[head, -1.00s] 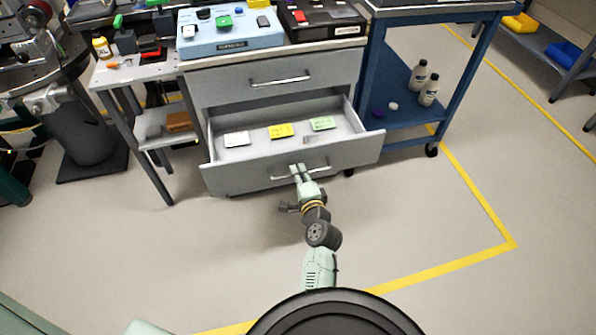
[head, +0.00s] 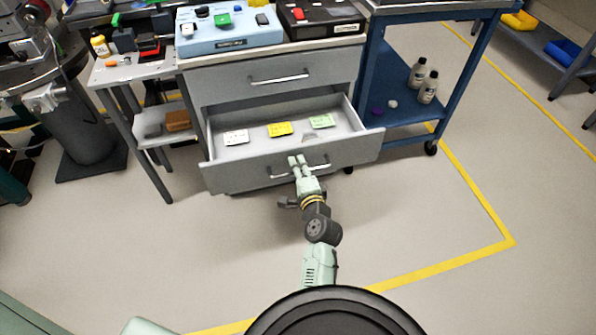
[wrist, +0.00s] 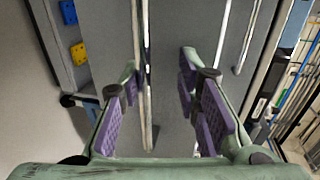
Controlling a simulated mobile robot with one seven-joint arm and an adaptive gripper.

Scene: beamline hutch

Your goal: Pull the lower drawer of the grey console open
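The grey console (head: 222,88) has two drawers. Its lower drawer (head: 226,180) stands well out, with its inside and several flat cards in view. Its upper drawer (head: 330,72) is shut. My gripper (head: 297,160) is at the lower drawer's bar handle (head: 280,176), in front of the drawer face. In the wrist view my gripper (wrist: 160,75) has its purple-padded fingers apart, with a thin bar running between them, nearer the left finger. The fingers do not close on it. Whether one finger touches the bar I cannot tell.
A blue cart (head: 398,90) with bottles stands close on the right, and a small side table (head: 125,76) on the left. Floor is clear in front of the drawer, with yellow tape lines (head: 480,200). Boxes with coloured parts sit on the console top.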

